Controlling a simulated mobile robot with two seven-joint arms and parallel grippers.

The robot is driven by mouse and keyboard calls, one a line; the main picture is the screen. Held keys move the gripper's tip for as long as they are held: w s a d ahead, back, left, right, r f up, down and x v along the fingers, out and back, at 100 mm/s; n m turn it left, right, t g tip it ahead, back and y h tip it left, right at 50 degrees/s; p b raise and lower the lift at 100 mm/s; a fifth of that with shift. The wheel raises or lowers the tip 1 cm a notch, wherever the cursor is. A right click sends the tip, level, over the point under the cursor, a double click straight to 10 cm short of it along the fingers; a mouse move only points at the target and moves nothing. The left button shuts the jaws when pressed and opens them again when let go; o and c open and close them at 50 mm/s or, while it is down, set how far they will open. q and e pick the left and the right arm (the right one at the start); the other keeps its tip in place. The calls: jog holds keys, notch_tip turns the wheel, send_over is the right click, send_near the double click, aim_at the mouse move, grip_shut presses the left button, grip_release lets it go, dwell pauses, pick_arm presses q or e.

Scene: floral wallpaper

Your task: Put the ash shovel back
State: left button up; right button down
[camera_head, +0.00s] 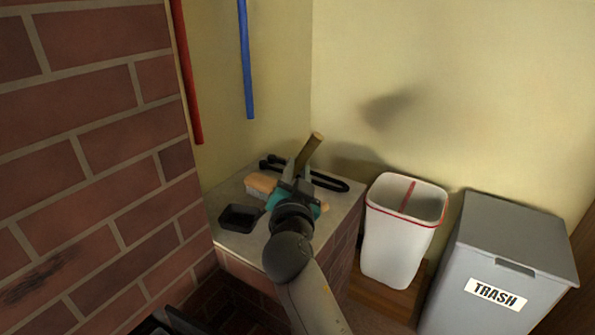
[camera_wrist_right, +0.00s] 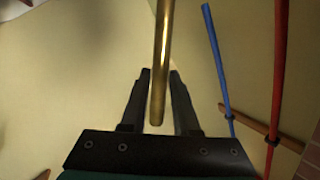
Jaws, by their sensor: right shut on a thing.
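My right gripper (camera_head: 298,180) is over the ledge, shut on a brass-coloured handle (camera_head: 308,152) that sticks up above the fingers at a tilt. I take this handle to be the ash shovel's. In the right wrist view the handle (camera_wrist_right: 160,60) runs from between the fingers (camera_wrist_right: 158,100) out of the top edge. A black pan-shaped piece (camera_head: 240,217) shows left of the gripper, at the ledge; the gripper hides whether it joins the handle. A blue rod (camera_head: 246,65) and a red rod (camera_head: 187,75) hang by the wall. My left gripper is not in view.
The light-topped brick ledge (camera_head: 228,238) also holds a tan brush-like item (camera_head: 262,184) and black tongs (camera_head: 330,184). A brick column (camera_head: 80,150) is at the left. A white bin (camera_head: 395,245) and a grey trash bin (camera_head: 520,245) stand right. A wooden rail (camera_wrist_right: 262,130) crosses behind the rods.

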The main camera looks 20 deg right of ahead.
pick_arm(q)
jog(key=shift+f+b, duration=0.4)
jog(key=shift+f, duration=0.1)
pick_arm(e)
jog(key=shift+f, duration=0.35)
grip_release()
jog(key=shift+f, duration=0.1)
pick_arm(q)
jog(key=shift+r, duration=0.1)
